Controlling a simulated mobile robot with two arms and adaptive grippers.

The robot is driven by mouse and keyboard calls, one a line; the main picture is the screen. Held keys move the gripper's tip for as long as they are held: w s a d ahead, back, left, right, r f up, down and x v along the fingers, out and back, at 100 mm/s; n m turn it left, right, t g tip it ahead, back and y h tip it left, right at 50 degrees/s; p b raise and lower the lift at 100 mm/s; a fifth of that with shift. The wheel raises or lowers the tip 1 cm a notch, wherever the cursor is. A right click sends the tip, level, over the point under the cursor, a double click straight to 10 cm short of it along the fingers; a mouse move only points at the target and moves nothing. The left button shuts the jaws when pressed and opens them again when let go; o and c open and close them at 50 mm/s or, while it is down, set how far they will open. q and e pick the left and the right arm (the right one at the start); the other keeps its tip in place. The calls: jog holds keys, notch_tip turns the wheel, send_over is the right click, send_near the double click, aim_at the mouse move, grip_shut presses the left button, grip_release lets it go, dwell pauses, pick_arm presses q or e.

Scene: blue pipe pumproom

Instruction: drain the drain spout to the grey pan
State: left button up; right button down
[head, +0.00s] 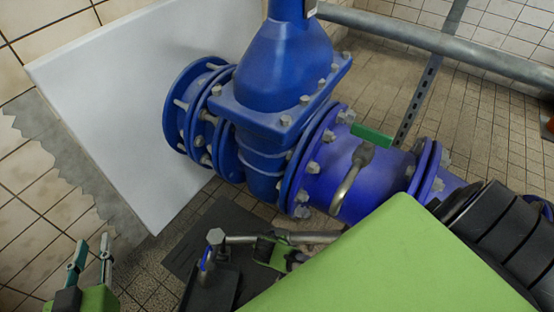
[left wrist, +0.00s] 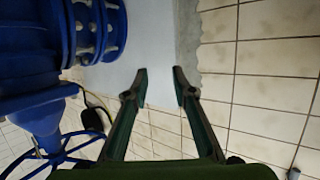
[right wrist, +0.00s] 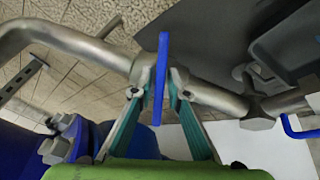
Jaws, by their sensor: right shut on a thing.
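The drain spout (head: 352,183) is a bent grey metal pipe coming off the blue pipe; it also crosses the right wrist view (right wrist: 75,40). A blue lever (right wrist: 162,65) stands across it. My right gripper (right wrist: 157,85) is shut on this lever; in the head view it (head: 280,248) is partly covered by my green arm. The dark grey pan (head: 222,288) sits on the floor under the spout's far end; its edge shows in the right wrist view (right wrist: 285,40). No liquid is visible. My left gripper (head: 90,258) is open and empty; its fingers spread in the left wrist view (left wrist: 160,75).
A large blue valve (head: 285,75) with bolted flanges stands in the middle. A white panel (head: 120,110) is behind it at left. A second blue lever (head: 206,260) is by the pan. A grey rail (head: 440,40) crosses the upper right.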

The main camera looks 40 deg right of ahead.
jog(key=shift+w+d+r+n, duration=0.1)
jog(key=shift+w+n, duration=0.05)
jog(key=shift+n, duration=0.15)
pick_arm(q)
jog(key=shift+s+a+f+g, duration=0.15)
jog(key=shift+s+f+g, duration=0.1)
jog(key=shift+f, duration=0.25)
jog(key=shift+s+a+f+g, duration=0.1)
jog(key=shift+s+f+g, duration=0.15)
jog(key=shift+f, duration=0.25)
pick_arm(e)
jog(key=c, duration=2.2)
grip_release()
jog(key=shift+o, duration=0.2)
jog(key=v, duration=1.2)
